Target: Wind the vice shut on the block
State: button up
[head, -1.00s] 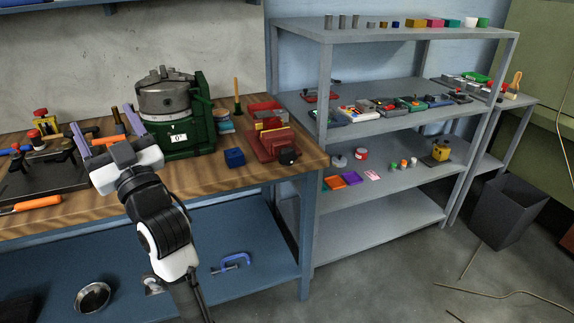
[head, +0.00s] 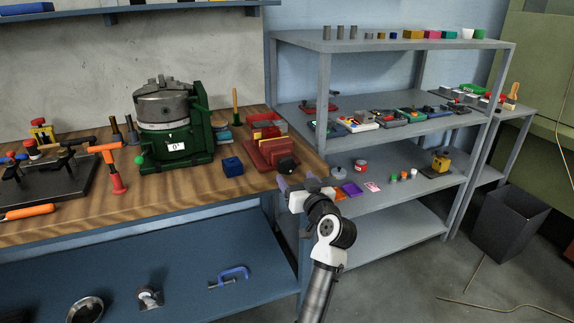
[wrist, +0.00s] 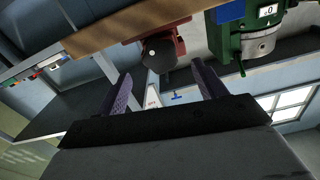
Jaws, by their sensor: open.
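The red vice (head: 272,152) stands near the right front corner of the wooden bench, with a dark round handle (head: 288,166) at its front right. A yellowish block (head: 267,132) shows between its red parts; whether the jaws touch it is unclear. In the wrist view the vice (wrist: 167,27) and its dark handle (wrist: 158,57) appear beyond my fingers. My gripper (head: 296,182) is open and empty, in front of the bench edge, just below and right of the handle and apart from it. It also shows in the wrist view (wrist: 163,88).
A blue block (head: 232,166) lies on the bench left of the vice. A green-based rotary chuck (head: 172,130) stands behind it. A grey shelf unit (head: 320,120) with several small items rises close on the right. Free air lies in front of the bench.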

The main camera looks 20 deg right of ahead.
aim_at(288, 168)
jog(key=w+p, duration=0.1)
jog(key=w, duration=0.6)
jog(key=shift+w+a, duration=0.15)
jog(key=shift+w, duration=0.2)
jog(key=shift+c, duration=0.2)
jog(key=c, duration=0.9)
